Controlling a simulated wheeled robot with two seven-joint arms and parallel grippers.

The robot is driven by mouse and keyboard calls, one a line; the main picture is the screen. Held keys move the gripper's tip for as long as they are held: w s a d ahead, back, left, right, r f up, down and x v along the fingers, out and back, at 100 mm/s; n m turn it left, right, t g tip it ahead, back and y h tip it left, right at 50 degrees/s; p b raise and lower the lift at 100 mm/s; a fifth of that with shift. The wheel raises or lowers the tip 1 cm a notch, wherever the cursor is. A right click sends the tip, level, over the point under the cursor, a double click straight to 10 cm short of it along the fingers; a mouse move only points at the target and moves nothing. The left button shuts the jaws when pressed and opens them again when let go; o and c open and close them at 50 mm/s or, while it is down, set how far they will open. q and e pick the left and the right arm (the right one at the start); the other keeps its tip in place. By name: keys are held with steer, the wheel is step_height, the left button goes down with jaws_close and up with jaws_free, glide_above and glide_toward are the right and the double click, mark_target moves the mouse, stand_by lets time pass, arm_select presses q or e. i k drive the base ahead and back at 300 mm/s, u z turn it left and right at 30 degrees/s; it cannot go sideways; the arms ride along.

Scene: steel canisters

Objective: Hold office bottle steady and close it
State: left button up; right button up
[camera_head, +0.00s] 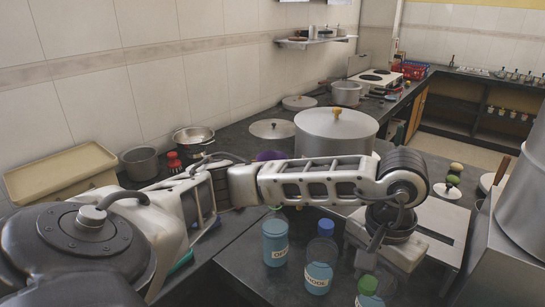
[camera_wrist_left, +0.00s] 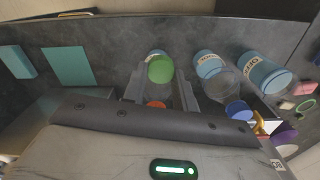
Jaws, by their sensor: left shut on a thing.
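My left gripper (camera_head: 368,262) reaches in from the left and points down. It is shut on the green-capped bottle (camera_head: 368,292), whose label I cannot read. In the left wrist view its green cap (camera_wrist_left: 160,69) sits between the fingers (camera_wrist_left: 159,88). A blue bottle with a label starting "OF" (camera_head: 275,244) stands upright to the left, apart from the gripper. My right gripper is out of view.
A large lidded pot (camera_head: 335,132) stands behind my arm. A white board (camera_head: 440,225) lies to the right, and a big steel vessel (camera_head: 525,205) is at the right edge. In the wrist view, teal sheets (camera_wrist_left: 70,65) lie at left. The dark counter in front is partly free.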

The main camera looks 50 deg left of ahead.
mark_target(275, 225)
steer(key=k, duration=1.3)
steer(key=u, duration=0.25)
steer(key=i, duration=0.3)
steer(key=u, duration=0.85)
steer(key=i, duration=0.85)
steer(key=z, duration=0.05)
